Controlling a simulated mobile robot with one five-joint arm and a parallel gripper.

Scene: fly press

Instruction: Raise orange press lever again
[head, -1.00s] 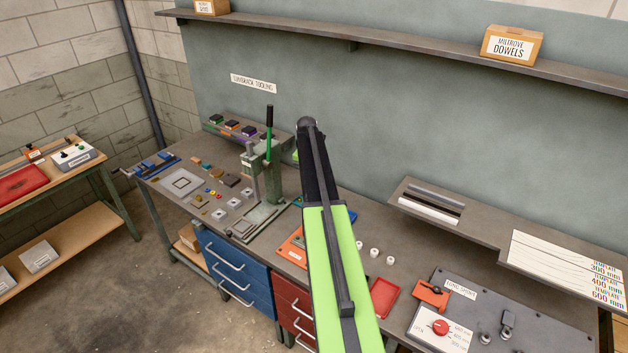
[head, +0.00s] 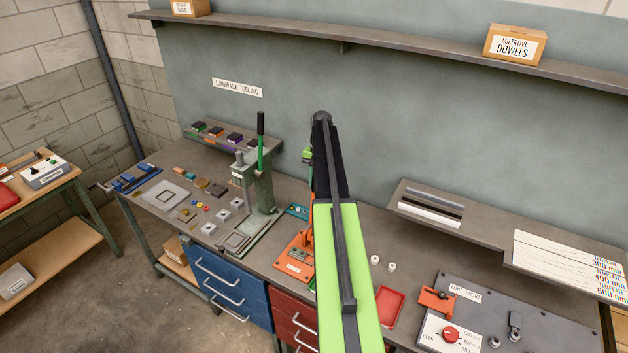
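The orange press (head: 294,258) stands on the bench in the middle of the head view, just left of my arm. Its orange base plate with a white label and a bit of its upright show. The rest of it, with its lever, is hidden behind my lime-green and black arm, so I cannot tell how the lever stands. My gripper is hidden behind my arm as well. A small lime-green part shows beside the arm's black upper section, and I cannot tell whether it belongs to the gripper.
A green press (head: 258,190) with an upright, black-tipped lever stands left of the orange one. Small parts lie left of it. White pieces (head: 391,267) and a red tray (head: 388,305) lie right of my arm. A raised shelf (head: 430,205) and a dial panel (head: 450,333) are further right.

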